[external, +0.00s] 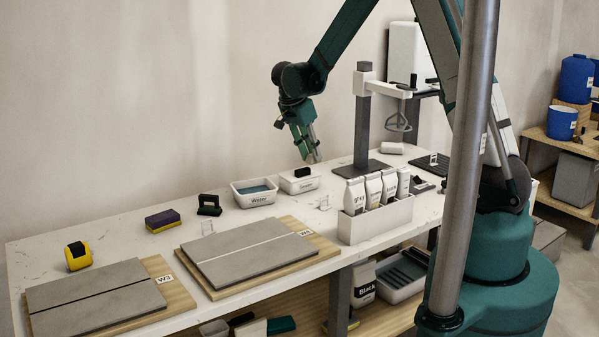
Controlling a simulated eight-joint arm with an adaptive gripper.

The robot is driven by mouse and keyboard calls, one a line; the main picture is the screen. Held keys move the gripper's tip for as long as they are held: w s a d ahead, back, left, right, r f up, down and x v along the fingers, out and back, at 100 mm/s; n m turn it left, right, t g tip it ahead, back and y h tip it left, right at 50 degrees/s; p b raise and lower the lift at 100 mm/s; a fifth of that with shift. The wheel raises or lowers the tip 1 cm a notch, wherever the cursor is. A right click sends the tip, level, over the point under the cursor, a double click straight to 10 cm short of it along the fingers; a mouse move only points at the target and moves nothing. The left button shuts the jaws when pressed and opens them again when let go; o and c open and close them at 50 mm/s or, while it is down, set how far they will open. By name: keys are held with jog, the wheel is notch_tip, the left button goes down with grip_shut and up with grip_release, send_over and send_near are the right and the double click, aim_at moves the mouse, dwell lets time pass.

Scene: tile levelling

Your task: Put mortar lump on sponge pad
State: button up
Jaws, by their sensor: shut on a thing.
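My gripper (314,156) hangs pointing down above the far part of the bench, over the area behind the white tubs. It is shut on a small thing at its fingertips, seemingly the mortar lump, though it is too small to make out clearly. The sponge pad (162,221), a yellow block with a dark purple top, lies flat on the bench at the left, well apart from my gripper. Its top looks bare.
Two white tubs, a water tub (254,193) and another (299,181), stand below my gripper. A dark-handled tool (209,205) stands near the sponge. Tile boards (314,243) line the front. A bag rack (376,222) and mixer stand (363,120) are at the right.

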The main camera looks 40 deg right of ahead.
jog(key=w+a+n+t, duration=0.2)
jog(key=w+a+n, duration=0.2)
jog(key=a, duration=0.9)
notch_tip(320, 180, up, 4)
jog(key=n+t+y, duration=0.2)
jog(key=n+y, duration=0.2)
jog(key=n, duration=0.9)
send_over(161, 215)
jog(key=s, duration=0.1)
jog(key=shift+s+f, duration=0.1)
jog(key=shift+f, duration=0.1)
jog(key=shift+f+b, duration=0.55)
jog(key=shift+f, duration=2.6)
jog(key=shift+f, duration=1.85)
jog(key=shift+f+b, duration=0.15)
jog(key=shift+b, duration=0.25)
